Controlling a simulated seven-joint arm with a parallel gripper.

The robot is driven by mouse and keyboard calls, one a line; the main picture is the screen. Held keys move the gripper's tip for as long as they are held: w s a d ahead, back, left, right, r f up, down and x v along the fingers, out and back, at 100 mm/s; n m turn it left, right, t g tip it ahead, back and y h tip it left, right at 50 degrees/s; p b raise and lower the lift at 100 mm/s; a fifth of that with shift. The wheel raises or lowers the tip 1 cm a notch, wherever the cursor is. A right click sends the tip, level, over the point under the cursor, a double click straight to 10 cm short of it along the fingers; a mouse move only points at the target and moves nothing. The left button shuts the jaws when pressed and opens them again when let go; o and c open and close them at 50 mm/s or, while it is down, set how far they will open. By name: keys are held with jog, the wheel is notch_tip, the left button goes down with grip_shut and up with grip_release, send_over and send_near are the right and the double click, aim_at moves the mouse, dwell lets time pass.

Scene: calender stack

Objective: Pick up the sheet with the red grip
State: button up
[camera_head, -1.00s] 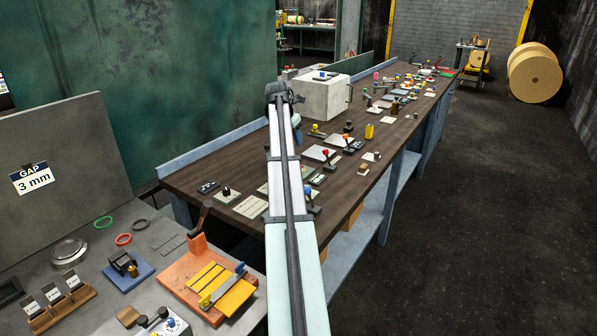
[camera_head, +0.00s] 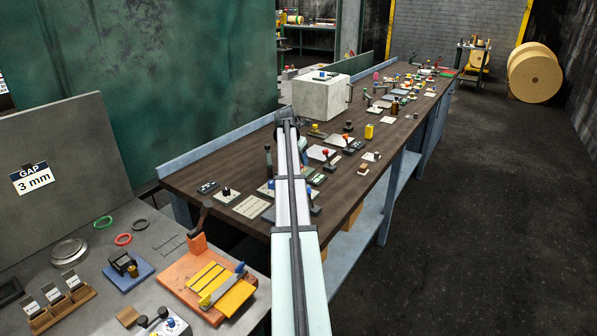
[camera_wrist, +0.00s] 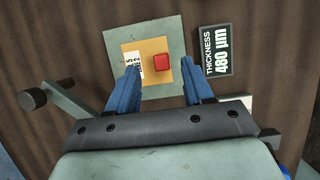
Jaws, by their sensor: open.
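In the wrist view, the sheet (camera_wrist: 154,85) is a small yellow-orange square with a raised red grip (camera_wrist: 162,63) on it and a white printed label at its left. It lies on a larger grey-green plate (camera_wrist: 118,36). My gripper (camera_wrist: 159,67) is open, its two blue fingers apart on the left and right of the red grip. Nothing is held between them. The height of the fingertips above the sheet is hard to tell. In the head view my arm hides the sheet, and I cannot make out the fingertips there.
A dark "THICKNESS 480 µm" sign (camera_wrist: 216,50) stands close right of the plate. A dark crank handle (camera_wrist: 33,98) is at the left. The long brown bench (camera_head: 190,178) carries several levers and plates, with a grey block (camera_head: 320,98) behind my arm.

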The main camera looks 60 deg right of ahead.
jog(key=x, duration=0.3)
jog(key=shift+s+a+f, duration=0.1)
jog(key=shift+f, duration=0.1)
jog(key=shift+c, duration=0.2)
grip_shut()
